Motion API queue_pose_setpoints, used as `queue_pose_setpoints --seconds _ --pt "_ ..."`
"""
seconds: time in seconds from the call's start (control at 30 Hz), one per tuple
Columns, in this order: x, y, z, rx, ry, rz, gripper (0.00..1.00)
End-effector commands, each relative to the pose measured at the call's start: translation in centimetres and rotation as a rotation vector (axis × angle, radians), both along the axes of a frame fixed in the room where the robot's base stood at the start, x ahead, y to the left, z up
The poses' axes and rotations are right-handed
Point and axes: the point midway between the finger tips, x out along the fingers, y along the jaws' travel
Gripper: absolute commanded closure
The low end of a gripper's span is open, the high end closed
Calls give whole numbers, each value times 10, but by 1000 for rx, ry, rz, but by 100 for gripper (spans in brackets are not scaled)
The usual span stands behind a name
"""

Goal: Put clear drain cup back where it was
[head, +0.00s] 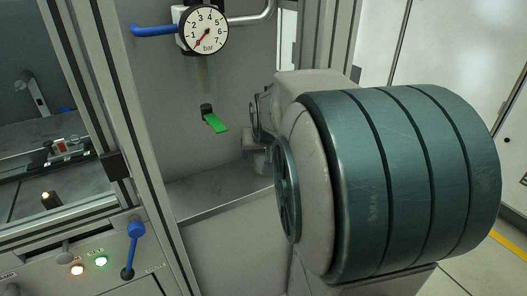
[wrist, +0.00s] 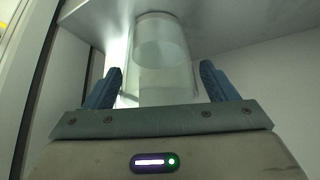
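The clear drain cup (wrist: 160,65) is a translucent cylinder, upright in the middle of the wrist view. My gripper (wrist: 160,85) has its two blue fingers against opposite sides of the cup, shut on it. In the head view my gripper is mostly hidden behind my arm. A small translucent part of the cup (head: 262,163) shows there, close above the grey ledge. I cannot tell whether it touches the ledge. A pressure gauge (head: 206,29) sits over a clear bowl (head: 201,78) with a green drain lever (head: 215,122) below it, left of my gripper.
The grey metal ledge (head: 215,190) is bare left of the cup. A blue handle (head: 155,30) sticks out beside the gauge. A frame post (head: 128,130) and a control panel (head: 85,268) with a blue lever (head: 134,245) stand at the left.

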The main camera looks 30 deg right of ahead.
Motion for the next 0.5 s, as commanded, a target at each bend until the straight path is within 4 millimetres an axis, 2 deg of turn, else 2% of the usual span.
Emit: queue_pose_setpoints --seconds 0.33,0.5 --pt "0 0 4 1 0 -1 21" --pt "-10 4 25 -4 -3 1 21"
